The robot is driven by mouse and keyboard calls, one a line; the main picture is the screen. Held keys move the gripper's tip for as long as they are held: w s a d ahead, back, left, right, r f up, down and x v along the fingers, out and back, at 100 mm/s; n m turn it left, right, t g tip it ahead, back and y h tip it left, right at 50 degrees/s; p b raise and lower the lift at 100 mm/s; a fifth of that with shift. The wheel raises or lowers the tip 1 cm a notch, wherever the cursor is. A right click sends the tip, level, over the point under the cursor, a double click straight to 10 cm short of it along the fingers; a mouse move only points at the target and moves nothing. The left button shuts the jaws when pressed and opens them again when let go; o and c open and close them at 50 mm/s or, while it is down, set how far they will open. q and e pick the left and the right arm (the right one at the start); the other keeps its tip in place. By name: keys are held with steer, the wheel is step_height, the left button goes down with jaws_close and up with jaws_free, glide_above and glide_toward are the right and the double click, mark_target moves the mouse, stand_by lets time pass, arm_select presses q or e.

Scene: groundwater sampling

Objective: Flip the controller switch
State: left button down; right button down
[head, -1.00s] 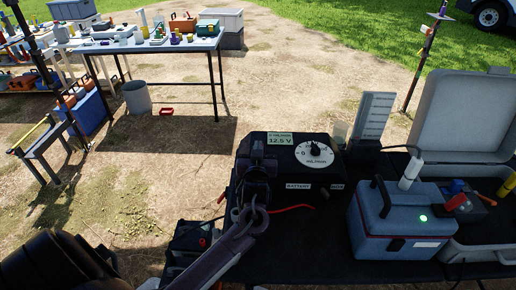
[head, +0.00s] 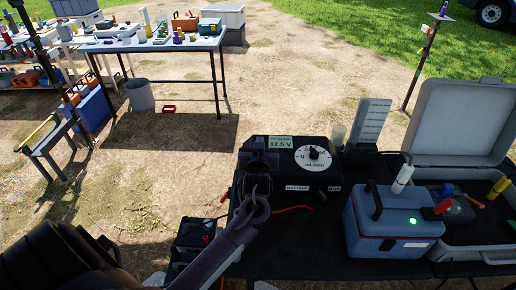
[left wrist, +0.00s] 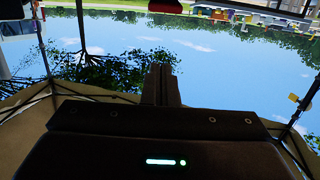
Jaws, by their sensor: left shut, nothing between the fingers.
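The controller (head: 319,182) is a black box on the dark table, with a 12.5 V display (head: 280,143) and a white dial with a black knob (head: 313,156) on top. My left gripper (head: 260,160) is at the controller's left side and covers part of its top and front there. I cannot make out the switch; it may be hidden behind the gripper. I cannot tell whether the gripper touches the box. In the left wrist view the two fingers (left wrist: 160,84) are together, with nothing between them. My right gripper is not in view.
A blue case with a green light (head: 395,215) stands right of the controller, before an open grey case (head: 465,115). A grey upright panel (head: 372,122) stands behind. A red wire (head: 292,208) lies in front. A black battery (head: 195,240) sits at lower left.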

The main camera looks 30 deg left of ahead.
arm_select(q)
steer(key=r+v, duration=0.1)
steer(key=v, duration=0.6)
steer(key=shift+r, duration=0.35)
